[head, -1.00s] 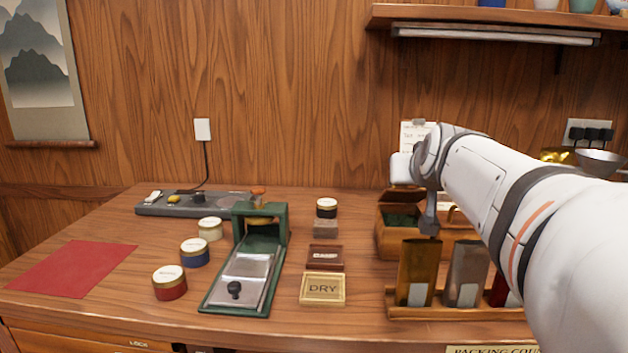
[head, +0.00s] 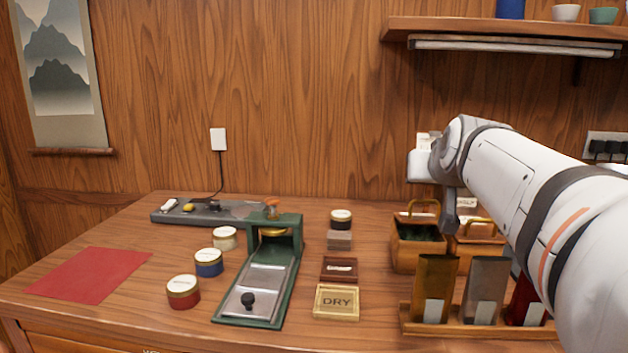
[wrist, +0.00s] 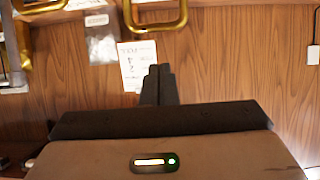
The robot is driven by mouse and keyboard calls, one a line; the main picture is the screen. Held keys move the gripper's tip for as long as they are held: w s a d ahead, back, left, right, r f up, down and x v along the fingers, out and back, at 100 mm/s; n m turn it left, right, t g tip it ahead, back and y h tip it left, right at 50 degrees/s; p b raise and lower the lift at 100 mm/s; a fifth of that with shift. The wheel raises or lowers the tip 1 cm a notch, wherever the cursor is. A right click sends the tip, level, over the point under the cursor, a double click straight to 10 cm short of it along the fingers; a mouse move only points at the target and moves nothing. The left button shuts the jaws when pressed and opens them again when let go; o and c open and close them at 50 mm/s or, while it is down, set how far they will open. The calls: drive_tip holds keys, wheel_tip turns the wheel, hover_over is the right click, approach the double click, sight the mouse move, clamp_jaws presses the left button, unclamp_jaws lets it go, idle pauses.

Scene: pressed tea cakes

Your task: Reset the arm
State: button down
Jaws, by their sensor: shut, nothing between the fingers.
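My gripper (wrist: 158,86) shows in the wrist view with its two dark fingers together and nothing between them. It points toward the wood wall, where a white paper note (wrist: 138,66) appears upside down beyond the fingertips. In the head view my white arm reaches in from the right, its end above the wooden baskets (head: 408,257). The fingers cannot be made out clearly there.
A rack (head: 410,322) with several pouches stands below my arm at the front right. A green press (head: 290,236), several tins and a red mat (head: 88,275) occupy the counter's left and middle. A shelf (head: 480,30) hangs above. Brass handles (wrist: 155,25) show close in the wrist view.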

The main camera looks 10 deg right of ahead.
wheel_tip(320, 180, up, 6)
drive_tip(key=p, duration=0.2)
drive_tip(key=s+a+f+n+g+y+p, duration=0.1)
drive_tip(key=s+a+f+g+p, duration=0.4)
drive_tip(key=s+p, duration=0.5)
drive_tip(key=s+a+f+n+g+y+p, duration=0.2)
drive_tip(key=s+a+f+g+p, duration=0.2)
drive_tip(key=s+a+p, duration=0.5)
wheel_tip(320, 180, down, 2)
drive_tip(key=shift+s+f+g+p, duration=0.25)
drive_tip(key=shift+s+g+p, duration=0.25)
drive_tip(key=shift+p, duration=0.7)
drive_tip(key=shift+s, duration=0.1)
